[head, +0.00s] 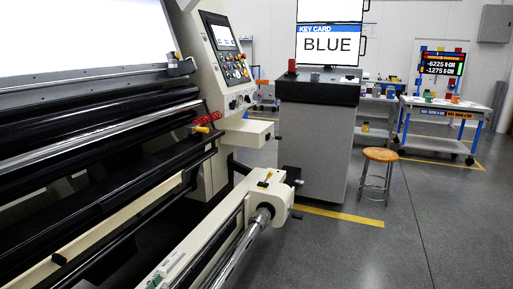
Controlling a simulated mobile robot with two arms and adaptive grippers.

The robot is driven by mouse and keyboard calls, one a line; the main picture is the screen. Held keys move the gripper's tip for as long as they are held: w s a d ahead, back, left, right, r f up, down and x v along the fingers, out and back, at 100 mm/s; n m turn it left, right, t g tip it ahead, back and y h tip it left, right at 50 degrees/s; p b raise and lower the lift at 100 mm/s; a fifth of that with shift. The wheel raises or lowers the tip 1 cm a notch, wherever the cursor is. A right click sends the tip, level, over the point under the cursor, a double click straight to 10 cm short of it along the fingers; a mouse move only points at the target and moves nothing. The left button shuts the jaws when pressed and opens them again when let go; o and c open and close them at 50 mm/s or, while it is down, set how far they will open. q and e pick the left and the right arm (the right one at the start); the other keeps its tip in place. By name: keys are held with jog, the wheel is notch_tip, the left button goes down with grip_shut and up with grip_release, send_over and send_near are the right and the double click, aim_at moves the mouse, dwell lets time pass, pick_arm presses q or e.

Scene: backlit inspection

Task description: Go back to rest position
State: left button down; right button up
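Neither of my grippers shows in the head view, and no part of my arms can be made out for sure. The task names no object. A large machine with black rollers (95,125) fills the left side. Its control panel (228,55) with a screen and several buttons stands upright at its right end. A chrome shaft (235,250) on a cream arm runs toward the bottom edge.
A grey cabinet (315,150) carries a screen reading KEY CARD BLUE (328,43) and a small red object (292,66). A wooden-topped stool (380,155) stands beside it. A workbench (445,104) is at the back right. The grey floor (440,220) at right is clear.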

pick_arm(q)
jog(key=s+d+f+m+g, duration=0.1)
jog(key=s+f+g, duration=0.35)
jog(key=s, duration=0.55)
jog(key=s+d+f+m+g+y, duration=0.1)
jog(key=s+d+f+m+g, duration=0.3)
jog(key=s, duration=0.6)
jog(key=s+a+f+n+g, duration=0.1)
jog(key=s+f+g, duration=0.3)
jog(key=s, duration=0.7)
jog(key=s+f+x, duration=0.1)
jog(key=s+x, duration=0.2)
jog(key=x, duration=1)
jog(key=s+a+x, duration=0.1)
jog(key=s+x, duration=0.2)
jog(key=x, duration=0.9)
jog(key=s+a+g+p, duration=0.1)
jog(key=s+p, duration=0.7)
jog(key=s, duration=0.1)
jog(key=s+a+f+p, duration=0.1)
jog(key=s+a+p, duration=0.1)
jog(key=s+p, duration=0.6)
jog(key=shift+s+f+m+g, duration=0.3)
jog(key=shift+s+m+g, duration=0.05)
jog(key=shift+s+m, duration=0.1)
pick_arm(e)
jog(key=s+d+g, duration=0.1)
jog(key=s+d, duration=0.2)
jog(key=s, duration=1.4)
